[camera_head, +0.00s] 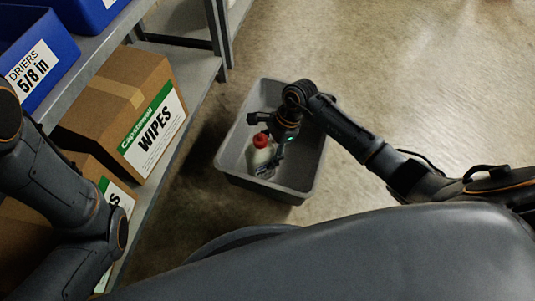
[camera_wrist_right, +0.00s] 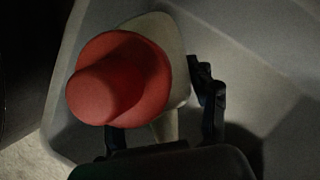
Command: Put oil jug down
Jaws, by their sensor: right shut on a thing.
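The oil jug (camera_head: 260,156) is off-white with a red cap and is inside the grey tote (camera_head: 228,155) on the floor. My right gripper (camera_head: 272,160) reaches down into the tote and is shut on the jug. In the right wrist view, the jug's red cap (camera_wrist_right: 120,80) fills the left middle, with part of its pale body behind it. The right gripper's dark fingers (camera_wrist_right: 165,125) are beside the body. Whether the jug's base touches the tote floor is hidden. My left arm shows at the left edge, but its gripper is out of view.
A metal shelf (camera_head: 196,72) on the left holds cardboard boxes of wipes (camera_head: 125,105) and blue bins (camera_head: 35,60). The tote stands close to the shelf. The concrete floor (camera_head: 420,70) to the right and behind is clear.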

